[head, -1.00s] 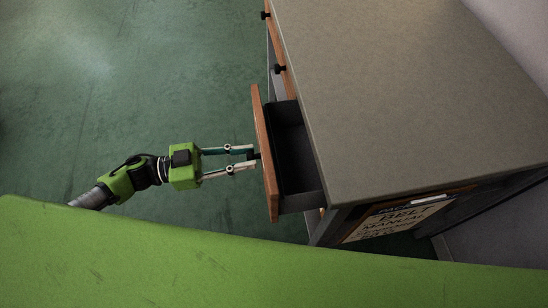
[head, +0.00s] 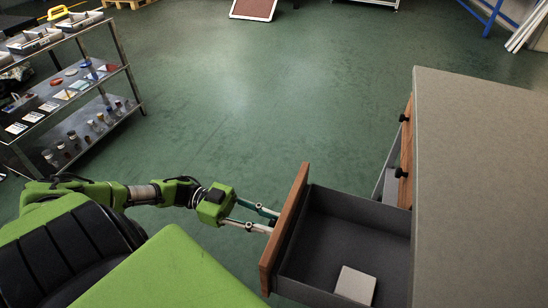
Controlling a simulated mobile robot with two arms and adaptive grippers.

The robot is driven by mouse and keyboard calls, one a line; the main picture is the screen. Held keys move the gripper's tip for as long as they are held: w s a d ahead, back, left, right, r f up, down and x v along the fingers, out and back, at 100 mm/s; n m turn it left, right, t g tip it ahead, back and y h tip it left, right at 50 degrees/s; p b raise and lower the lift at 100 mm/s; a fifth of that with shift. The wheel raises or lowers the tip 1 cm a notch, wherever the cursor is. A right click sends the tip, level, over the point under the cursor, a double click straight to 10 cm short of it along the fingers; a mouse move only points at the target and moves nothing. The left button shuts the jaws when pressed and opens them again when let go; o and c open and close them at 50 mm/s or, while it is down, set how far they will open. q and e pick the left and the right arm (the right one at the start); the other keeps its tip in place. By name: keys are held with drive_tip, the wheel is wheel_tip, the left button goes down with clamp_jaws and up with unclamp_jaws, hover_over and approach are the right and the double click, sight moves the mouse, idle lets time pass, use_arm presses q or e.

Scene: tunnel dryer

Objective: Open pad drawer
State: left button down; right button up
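The pad drawer stands well out of the grey-topped cabinet (head: 480,160), with its wooden front (head: 283,232) facing left. Its dark inside (head: 345,230) is open to view, and a pale square pad (head: 355,285) lies near the lower end. My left gripper (head: 270,222) is at the outer side of the drawer front, its two fingers closed around the small dark handle, which is mostly hidden by them. My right gripper is not in view.
Two more drawers with dark knobs (head: 403,172) sit farther along the cabinet; one is slightly out. A metal shelf rack (head: 125,70) with trays, small bottles and cards stands at the left. The green floor between is clear.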

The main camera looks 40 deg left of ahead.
use_arm(q)
drive_tip(key=c, duration=1.8)
unclamp_jaws()
drive_tip(key=v, duration=1.2)
